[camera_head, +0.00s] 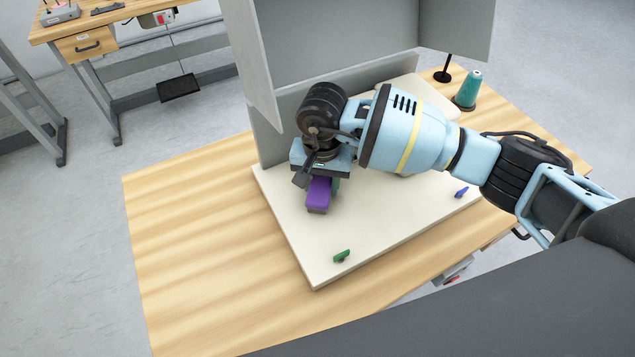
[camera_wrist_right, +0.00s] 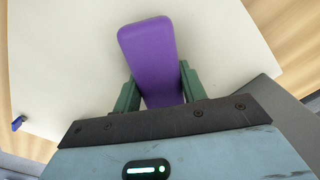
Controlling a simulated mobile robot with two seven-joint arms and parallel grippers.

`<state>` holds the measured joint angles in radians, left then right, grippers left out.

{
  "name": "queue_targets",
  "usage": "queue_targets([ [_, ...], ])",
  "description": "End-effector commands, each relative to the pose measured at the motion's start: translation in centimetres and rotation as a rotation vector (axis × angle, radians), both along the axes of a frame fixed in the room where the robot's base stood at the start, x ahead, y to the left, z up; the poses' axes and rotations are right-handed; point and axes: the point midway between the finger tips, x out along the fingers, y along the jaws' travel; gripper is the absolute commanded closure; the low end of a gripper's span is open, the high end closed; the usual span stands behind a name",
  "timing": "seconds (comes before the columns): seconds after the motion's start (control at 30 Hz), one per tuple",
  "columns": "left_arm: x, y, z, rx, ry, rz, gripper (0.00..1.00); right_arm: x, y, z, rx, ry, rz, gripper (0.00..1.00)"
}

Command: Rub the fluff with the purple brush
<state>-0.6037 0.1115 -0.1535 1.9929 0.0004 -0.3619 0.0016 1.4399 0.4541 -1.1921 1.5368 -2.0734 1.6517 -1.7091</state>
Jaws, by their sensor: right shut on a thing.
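The purple brush (camera_head: 318,194) is in my right gripper (camera_head: 322,184), over the cream board (camera_head: 310,262). In the right wrist view the brush (camera_wrist_right: 150,55) lies between the two green fingers of the right gripper (camera_wrist_right: 160,88), which are shut on it. Its purple top faces that camera, so its underside is hidden. I cannot tell whether it touches the board. No fluff can be made out; any under the brush or arm is hidden. My left gripper is not in view.
A green piece (camera_head: 342,256) and a blue piece (camera_head: 461,192) lie on the board. Grey panels (camera_head: 320,45) stand behind it. A teal cone (camera_head: 468,88) and a black stand (camera_head: 443,75) are at the back right. The wooden table (camera_head: 190,230) is clear at left.

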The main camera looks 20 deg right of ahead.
Motion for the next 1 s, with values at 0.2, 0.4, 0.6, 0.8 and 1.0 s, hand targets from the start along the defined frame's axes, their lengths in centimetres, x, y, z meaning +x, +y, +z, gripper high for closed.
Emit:
queue_targets([
  [0.2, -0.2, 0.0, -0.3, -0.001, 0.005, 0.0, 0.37, 0.3, -1.7, -0.2, -0.001, 0.0, -0.002, 0.82],
  [0.4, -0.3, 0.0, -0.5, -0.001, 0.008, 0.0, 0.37, 0.6, -3.0, -0.3, 0.0, 0.0, -0.002, 0.82],
  [0.6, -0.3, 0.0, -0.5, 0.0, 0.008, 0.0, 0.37, 0.6, -3.1, -0.3, 0.0, 0.0, -0.001, 0.82],
  [0.8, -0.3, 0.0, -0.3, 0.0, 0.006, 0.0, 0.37, 0.6, -3.1, 0.0, -0.001, 0.0, -0.001, 0.82],
  [1.0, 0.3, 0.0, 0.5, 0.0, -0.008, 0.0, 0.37, 0.6, -3.1, 1.6, 0.0, -0.003, -0.001, 0.82],
])
